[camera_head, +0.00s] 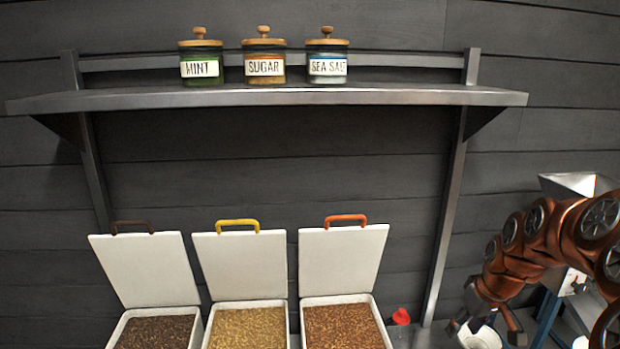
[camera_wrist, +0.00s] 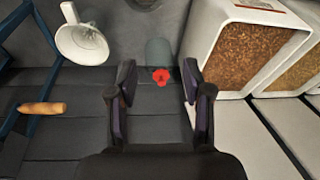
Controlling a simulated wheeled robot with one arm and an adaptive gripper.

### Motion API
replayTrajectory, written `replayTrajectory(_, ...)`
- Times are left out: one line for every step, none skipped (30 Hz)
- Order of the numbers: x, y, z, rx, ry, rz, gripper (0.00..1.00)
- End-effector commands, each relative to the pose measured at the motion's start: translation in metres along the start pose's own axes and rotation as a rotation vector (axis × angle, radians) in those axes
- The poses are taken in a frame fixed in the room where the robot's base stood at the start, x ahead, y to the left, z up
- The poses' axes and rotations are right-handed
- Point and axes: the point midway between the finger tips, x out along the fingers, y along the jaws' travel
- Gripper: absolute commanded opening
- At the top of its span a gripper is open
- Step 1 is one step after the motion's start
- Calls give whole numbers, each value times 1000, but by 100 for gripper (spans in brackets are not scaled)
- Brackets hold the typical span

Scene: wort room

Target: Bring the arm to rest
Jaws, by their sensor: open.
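My arm, orange-brown and jointed, is bent in at the right of the head view, with its gripper (camera_head: 487,326) hanging low beside the bins. In the wrist view my gripper (camera_wrist: 158,82) has its two dark fingers spread apart with nothing held between them. Beyond the fingertips lies a small red item (camera_wrist: 161,76) in front of a grey round piece (camera_wrist: 160,50). A red item also shows left of my gripper in the head view (camera_head: 401,316).
Three open bins of grain (camera_head: 157,332) (camera_head: 247,328) (camera_head: 343,327) stand left of my gripper, lids raised. A white vessel (camera_wrist: 82,43) and blue frame (camera_wrist: 38,60) are close by. A metal hopper (camera_head: 575,185) stands behind my arm. A shelf (camera_head: 270,97) holds mint, sugar and sea salt jars.

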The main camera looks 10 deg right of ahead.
Motion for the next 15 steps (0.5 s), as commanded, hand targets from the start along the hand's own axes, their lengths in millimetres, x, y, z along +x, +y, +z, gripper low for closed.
replayTrajectory(-12,-24,-1,-18,-15,-9,50)
replayTrajectory(-17,-35,-1,-26,-23,-12,50)
replayTrajectory(-22,-50,1,-33,-35,-15,50)
replayTrajectory(-26,-62,3,-38,-45,-20,50)
replayTrajectory(-30,-72,5,-42,-56,-23,50)
replayTrajectory(-35,-87,9,-50,-71,-27,50)
replayTrajectory(-40,-98,13,-53,-83,-29,50)
replayTrajectory(-43,-108,16,-58,-95,-31,50)
replayTrajectory(-48,-121,22,-60,-110,-33,50)
replayTrajectory(-52,-130,25,-65,-120,-33,50)
replayTrajectory(-57,-139,30,-66,-130,-33,50)
replayTrajectory(-62,-151,36,-70,-143,-32,50)
replayTrajectory(-65,-159,41,-70,-155,-31,50)
replayTrajectory(-69,-167,47,-73,-167,-30,50)
replayTrajectory(-74,-177,54,-73,-182,-28,50)
